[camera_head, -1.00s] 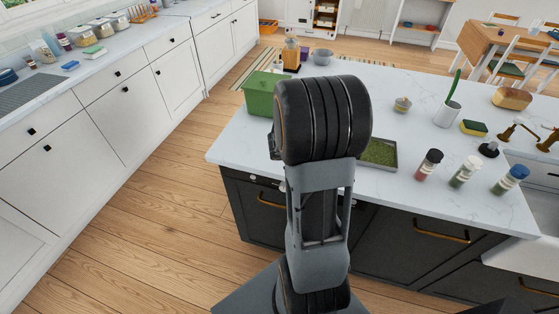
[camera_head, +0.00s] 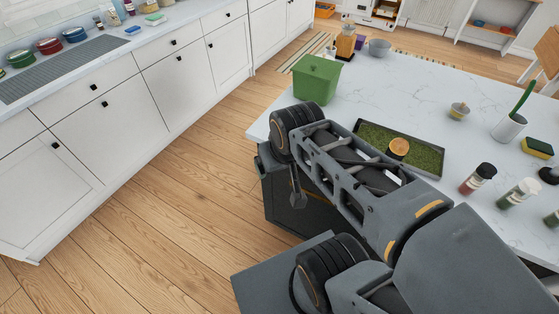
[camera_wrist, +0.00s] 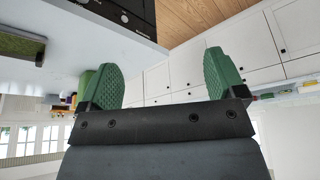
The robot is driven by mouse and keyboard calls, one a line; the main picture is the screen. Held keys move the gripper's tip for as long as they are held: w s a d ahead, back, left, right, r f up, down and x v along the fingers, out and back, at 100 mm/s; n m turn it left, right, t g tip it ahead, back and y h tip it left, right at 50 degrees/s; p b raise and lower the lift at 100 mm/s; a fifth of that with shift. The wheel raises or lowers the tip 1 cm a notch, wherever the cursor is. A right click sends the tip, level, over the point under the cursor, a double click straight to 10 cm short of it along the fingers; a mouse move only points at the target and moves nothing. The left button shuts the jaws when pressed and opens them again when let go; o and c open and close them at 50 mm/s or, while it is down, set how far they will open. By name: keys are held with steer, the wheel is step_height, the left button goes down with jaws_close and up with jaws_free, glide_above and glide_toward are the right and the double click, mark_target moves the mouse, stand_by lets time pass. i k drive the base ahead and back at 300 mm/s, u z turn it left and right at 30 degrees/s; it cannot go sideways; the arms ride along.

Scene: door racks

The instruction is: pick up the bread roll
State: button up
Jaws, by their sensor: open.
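No bread roll can be made out for sure now. In the head view a round tan-topped thing (camera_head: 399,147) shows at the green-filled tray (camera_head: 430,157), partly behind my arm; I cannot tell what it is. The brown loaf-like thing seen earlier at the island's far right is outside the current head view. My gripper (camera_wrist: 160,80) shows in the wrist view with its two green fingers wide apart and nothing between them. It points toward the white cabinets and floor, and the picture is tilted.
The white island top (camera_head: 405,85) carries a green lidded bin (camera_head: 316,80), a small bowl (camera_head: 459,111), a white pot (camera_head: 508,127), a sponge (camera_head: 538,147) and several spice jars (camera_head: 478,178). White cabinets (camera_head: 125,105) line the left. The wooden floor (camera_head: 185,150) between is clear.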

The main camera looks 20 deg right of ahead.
mark_target(399, 146)
steer(key=z, duration=1.65)
steer(key=k, duration=0.3)
steer(key=z, duration=0.15)
steer(key=i, duration=0.35)
steer(key=u, duration=3.6)
steer(key=k, duration=0.5)
steer(key=z, duration=1.2)
